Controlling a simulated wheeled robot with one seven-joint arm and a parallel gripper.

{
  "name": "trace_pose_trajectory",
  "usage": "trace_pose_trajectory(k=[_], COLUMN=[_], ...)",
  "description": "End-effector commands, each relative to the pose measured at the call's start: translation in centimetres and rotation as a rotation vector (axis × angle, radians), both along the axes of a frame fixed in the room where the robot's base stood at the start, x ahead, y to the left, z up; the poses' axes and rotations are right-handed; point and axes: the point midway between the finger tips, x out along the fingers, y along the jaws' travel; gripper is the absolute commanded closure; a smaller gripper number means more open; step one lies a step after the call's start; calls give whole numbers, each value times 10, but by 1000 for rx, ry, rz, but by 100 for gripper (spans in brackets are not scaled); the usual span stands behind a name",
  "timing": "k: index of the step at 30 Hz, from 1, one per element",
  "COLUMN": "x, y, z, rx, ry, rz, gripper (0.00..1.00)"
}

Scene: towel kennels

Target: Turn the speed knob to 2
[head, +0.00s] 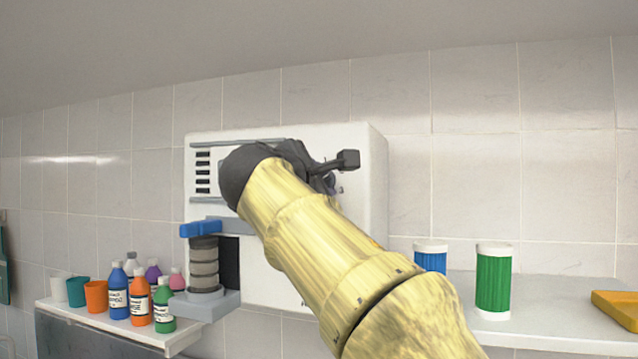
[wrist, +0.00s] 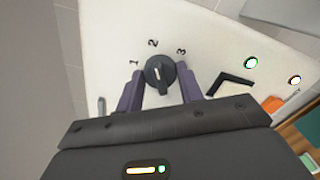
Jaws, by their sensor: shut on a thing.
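The speed knob (wrist: 160,75) is a round dark knob with a raised ridge and a short pale mark, on a white panel in the wrist view. The numerals 1, 2 and 3 are printed in an arc above it. The ridge runs nearly upright in the picture, with its upper end roughly toward the 2; the exact setting is hard to read. My gripper (wrist: 160,72) has one purple-grey finger on each side of the knob and is shut on it. In the head view my arm hides the knob and fingertips in front of the white machine (head: 285,285).
Several bottles and cups, including an orange cup (head: 96,296), stand on a shelf at left. Blue (head: 430,257) and green (head: 493,282) canisters and a yellow tray (head: 617,308) are on the right counter. A black handle (wrist: 232,84) sits right of the knob.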

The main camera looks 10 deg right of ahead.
Motion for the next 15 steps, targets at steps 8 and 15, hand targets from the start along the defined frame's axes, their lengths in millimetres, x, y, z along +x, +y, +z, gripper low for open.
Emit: trace_pose_trajectory(k=[8,15], x=[0,0], y=[0,0], z=[-1,-1], rx=[1,0], ry=[2,2], rz=[0,-1], gripper=[86,42])
